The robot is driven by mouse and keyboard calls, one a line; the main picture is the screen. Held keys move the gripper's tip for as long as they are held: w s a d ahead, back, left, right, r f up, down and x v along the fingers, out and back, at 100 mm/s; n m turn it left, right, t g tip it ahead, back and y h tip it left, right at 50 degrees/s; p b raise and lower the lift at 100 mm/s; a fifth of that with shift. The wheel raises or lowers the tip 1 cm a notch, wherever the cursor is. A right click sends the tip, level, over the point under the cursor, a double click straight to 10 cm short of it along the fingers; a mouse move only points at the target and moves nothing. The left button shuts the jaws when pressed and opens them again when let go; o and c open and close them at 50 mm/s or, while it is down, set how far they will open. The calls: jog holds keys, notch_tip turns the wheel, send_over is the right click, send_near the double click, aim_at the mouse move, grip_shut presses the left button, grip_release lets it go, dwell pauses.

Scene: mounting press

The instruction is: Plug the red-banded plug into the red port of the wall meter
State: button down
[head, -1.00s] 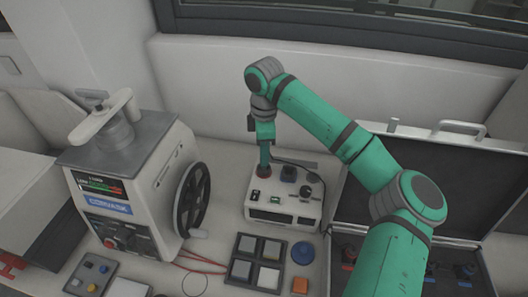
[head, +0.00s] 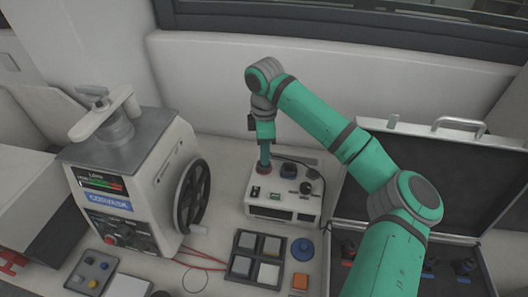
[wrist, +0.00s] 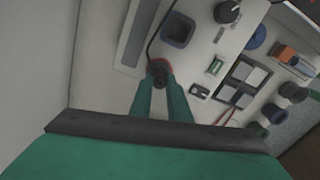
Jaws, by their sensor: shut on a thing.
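The white meter box (head: 283,212) stands against the back wall. My gripper (head: 264,163) points down over its back left corner. My gripper is shut on the plug (wrist: 159,78), a small dark piece between the fingertips in the wrist view. A red ring (wrist: 157,64) shows at the fingertips there, and red also shows under the fingers in the head view (head: 263,171). I cannot tell whether this red is the plug's band or the red port, nor how deep the plug sits. A dark cable (wrist: 152,42) runs from the plug.
A blue square socket (head: 289,170) and a black knob (head: 306,187) are on the meter's top. A press with a handwheel (head: 191,197) stands left. A tray of square pads (head: 242,268) lies in front. An open black case (head: 405,185) is at right.

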jog(key=shift+s+d+f, duration=0.1)
jog(key=shift+f, duration=0.35)
jog(key=c, duration=1.6)
grip_release()
jog(key=shift+o, duration=0.7)
jog(key=o, duration=0.4)
jog(key=shift+o, duration=0.2)
jog(key=shift+w+r, duration=0.15)
jog(key=shift+r, duration=1.4)
jog(key=shift+w+r, duration=0.1)
jog(key=shift+r, duration=2.4)
